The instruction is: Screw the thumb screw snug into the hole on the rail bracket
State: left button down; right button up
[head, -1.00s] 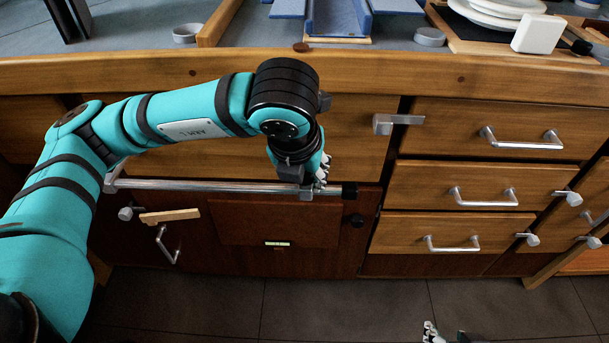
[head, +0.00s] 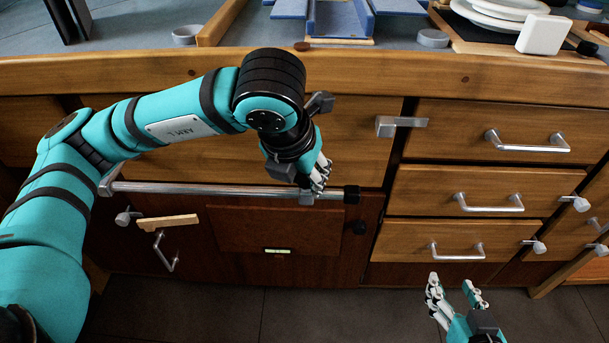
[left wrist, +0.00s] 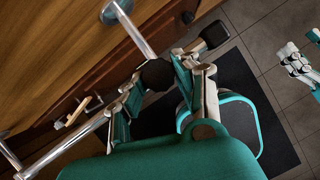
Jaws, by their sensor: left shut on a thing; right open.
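My left gripper (head: 318,178) is at the right part of the metal rail (head: 220,189) on the cabinet front. In the left wrist view its fingers (left wrist: 157,88) are shut around a round black knob, which looks like the thumb screw (left wrist: 157,74). The knob sits at the end of the silver post of the rail bracket (left wrist: 132,30), whose round flange is on the wood. The screw's shank and the hole are hidden, so I cannot tell how deep it sits. My right gripper (head: 455,290) is open and empty, low in front of the drawers.
Drawers with silver handles (head: 488,203) are to the right. The counter edge (head: 400,63) runs above the arm. Floor tiles (head: 300,305) below look clear.

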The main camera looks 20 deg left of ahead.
pick_arm(q)
jog(key=c, duration=0.9)
grip_release()
jog(key=p+v, duration=0.1)
jog(key=v, duration=0.4)
jog(key=w+v, duration=0.1)
jog(key=v, duration=0.4)
jog(key=p+v, duration=0.1)
jog(key=v, duration=0.4)
jog(key=shift+w+r+p, duration=0.1)
jog(key=shift+r+p, duration=0.25)
jog(key=shift+r, duration=0.3)
pick_arm(e)
jog(key=s+d+f+g+h, duration=0.2)
jog(key=s+d+f+g, duration=0.1)
jog(key=s+f+g, duration=0.4)
jog(key=s, duration=0.3)
jog(key=shift+d+f+m, duration=0.3)
jog(key=shift+d, duration=0.1)
jog(key=shift+s, duration=0.15)
